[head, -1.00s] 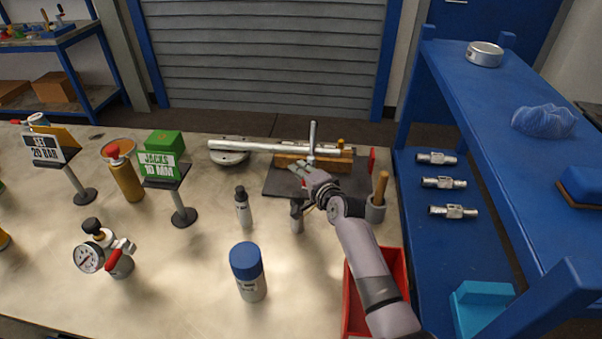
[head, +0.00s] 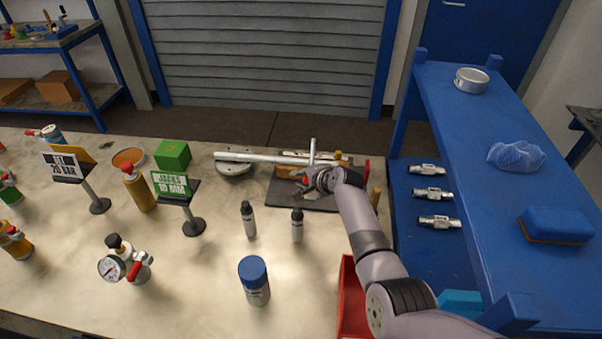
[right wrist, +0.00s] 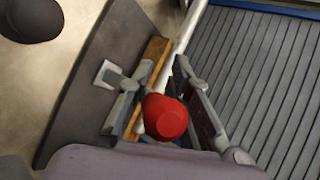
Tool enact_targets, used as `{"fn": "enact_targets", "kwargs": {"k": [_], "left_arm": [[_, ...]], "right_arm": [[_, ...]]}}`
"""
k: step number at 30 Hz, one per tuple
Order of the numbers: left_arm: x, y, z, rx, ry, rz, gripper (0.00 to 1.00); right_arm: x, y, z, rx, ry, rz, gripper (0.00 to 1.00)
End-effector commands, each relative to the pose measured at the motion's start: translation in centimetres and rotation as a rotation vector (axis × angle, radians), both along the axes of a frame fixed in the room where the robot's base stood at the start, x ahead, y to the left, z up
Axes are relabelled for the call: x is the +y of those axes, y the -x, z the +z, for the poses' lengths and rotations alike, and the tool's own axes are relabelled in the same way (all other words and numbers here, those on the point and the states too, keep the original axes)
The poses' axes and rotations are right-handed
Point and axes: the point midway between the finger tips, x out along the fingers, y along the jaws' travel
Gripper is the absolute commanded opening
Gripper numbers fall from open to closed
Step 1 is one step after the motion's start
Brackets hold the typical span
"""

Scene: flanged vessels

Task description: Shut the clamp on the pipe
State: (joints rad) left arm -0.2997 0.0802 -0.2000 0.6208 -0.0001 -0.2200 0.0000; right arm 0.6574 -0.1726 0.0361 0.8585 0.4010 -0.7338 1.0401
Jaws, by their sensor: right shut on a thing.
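A long silver pipe (head: 255,157) lies across the back of the table, over a wooden block on a dark plate (head: 285,195). It also shows in the right wrist view (right wrist: 187,28). An upright metal bar (head: 312,150), seemingly part of the clamp, stands at the pipe. My right gripper (head: 312,183) is at the block, just in front of the pipe. In the right wrist view, a rounded red grip (right wrist: 165,118), apparently the clamp's handle, sits between its fingers. The gripper hides most of the clamp, so I cannot tell its closure. My left gripper is out of view.
Two small dark-capped bottles (head: 248,220) and a blue-capped jar (head: 254,281) stand in front. A red bin (head: 352,300) is below my right arm. A blue shelf (head: 462,150) stands at the right. A gauge (head: 112,267) and signs stand left.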

Motion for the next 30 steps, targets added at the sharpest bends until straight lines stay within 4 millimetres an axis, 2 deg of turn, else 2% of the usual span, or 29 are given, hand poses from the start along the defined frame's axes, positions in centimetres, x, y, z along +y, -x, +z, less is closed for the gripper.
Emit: {"fn": "enact_targets", "kwargs": {"k": [1,9,25,26,30], "left_arm": [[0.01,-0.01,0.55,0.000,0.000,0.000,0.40],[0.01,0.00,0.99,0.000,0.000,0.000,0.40],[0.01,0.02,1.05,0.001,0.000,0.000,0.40],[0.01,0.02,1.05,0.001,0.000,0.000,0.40],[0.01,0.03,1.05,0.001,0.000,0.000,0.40]], "right_arm": [[0.00,0.08,0.08,0.038,-0.005,0.002,0.00],[-0.10,-0.23,0.22,0.142,-0.024,0.003,0.00],[-0.15,-0.21,0.10,0.171,-0.030,0.002,0.00],[-0.14,-0.21,0.08,0.171,-0.030,0.002,0.19],[-0.15,-0.27,0.16,0.169,-0.029,0.002,0.29]]}}
